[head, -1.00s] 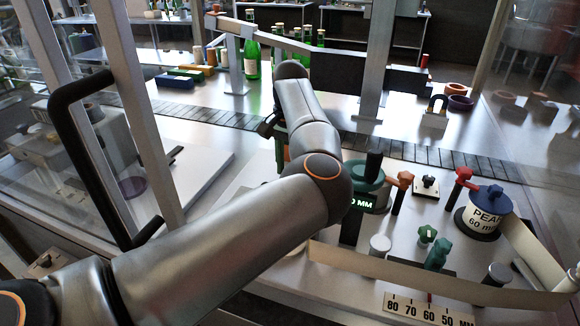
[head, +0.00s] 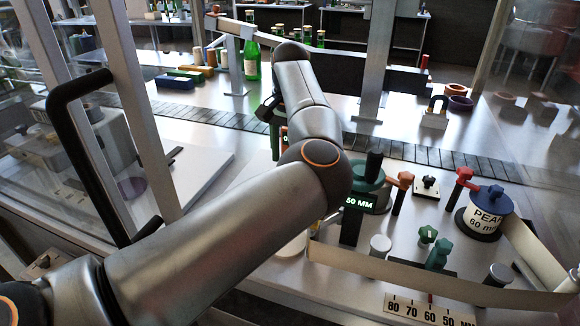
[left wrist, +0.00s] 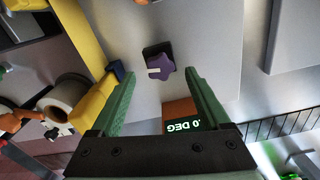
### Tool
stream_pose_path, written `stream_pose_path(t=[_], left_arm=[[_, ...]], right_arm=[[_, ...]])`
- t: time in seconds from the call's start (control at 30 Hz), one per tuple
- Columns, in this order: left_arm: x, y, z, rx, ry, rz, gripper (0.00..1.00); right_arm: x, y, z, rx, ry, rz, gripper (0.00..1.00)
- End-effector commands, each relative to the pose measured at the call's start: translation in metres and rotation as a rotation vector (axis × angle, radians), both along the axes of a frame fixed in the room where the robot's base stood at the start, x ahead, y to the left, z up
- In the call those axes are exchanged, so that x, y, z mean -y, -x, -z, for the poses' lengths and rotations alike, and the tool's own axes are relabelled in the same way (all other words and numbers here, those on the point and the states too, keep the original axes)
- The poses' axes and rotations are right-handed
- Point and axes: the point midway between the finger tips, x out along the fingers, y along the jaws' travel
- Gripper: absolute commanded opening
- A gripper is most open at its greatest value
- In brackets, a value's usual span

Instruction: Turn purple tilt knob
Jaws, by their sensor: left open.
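The purple tilt knob (left wrist: 160,66) shows in the left wrist view as a dark purple lobed knob with a pale pointer mark, on a black square base against a light panel. My left gripper (left wrist: 157,78) is open, with its two green fingers on either side of the knob and apart from it. How far the tips are from the panel is hard to tell. An orange block with a lit display reading ".0 DEG" (left wrist: 182,124) sits just below the knob, partly hidden by my gripper. In the head view my left arm hides the knob. My right gripper is not in view.
A black door handle (head: 62,150) is at left. A yellow bar (left wrist: 90,40) lies beside the left fingers.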

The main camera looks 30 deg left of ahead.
Motion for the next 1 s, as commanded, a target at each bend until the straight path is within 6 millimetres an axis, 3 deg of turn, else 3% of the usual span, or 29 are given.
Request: stream_pose_path(t=[0.2,0.4,0.6,1.0], left_arm=[[0.000,0.000,-0.051,0.004,0.001,0.002,0.80],[0.000,0.000,-0.082,0.002,-0.001,0.001,0.80],[0.000,0.000,-0.091,0.000,0.000,0.000,0.80],[0.000,0.000,-0.091,-0.001,0.000,0.000,0.80]], right_arm=[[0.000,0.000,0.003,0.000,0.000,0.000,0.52],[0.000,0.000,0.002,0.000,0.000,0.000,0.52],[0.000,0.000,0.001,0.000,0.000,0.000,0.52],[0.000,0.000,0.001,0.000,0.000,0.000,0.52]])
